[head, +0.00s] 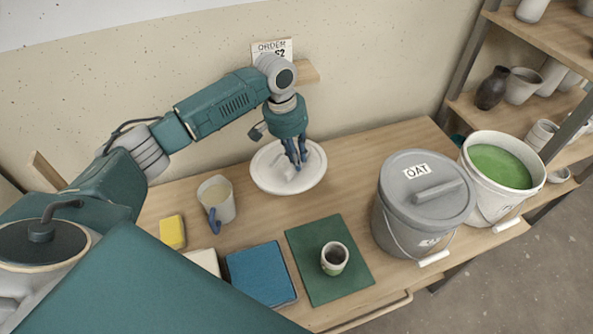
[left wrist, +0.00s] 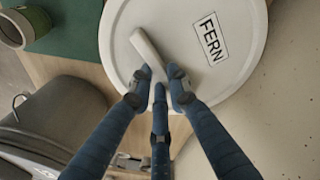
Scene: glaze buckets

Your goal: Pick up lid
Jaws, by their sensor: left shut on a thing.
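A round white lid (head: 262,180) lies at the back of the table, close to the wall. In the left wrist view the lid (left wrist: 190,60) shows a FERN label and a raised bar handle (left wrist: 146,47). My left gripper (head: 297,163) points down over the lid, its blue fingers shut on the handle. The fingertips (left wrist: 160,85) hide part of the handle. Whether the lid is clear of the table I cannot tell. An open bucket of green glaze (head: 503,165) stands at the right. My right gripper is not in view.
A lidded grey OAT bucket (head: 424,205) stands beside the green one. A mug (head: 217,200), yellow block (head: 172,232), blue block (head: 262,274) and small cup (head: 334,258) on a green mat (head: 305,240) are in front. A shelf (head: 545,115) with pots stands at right.

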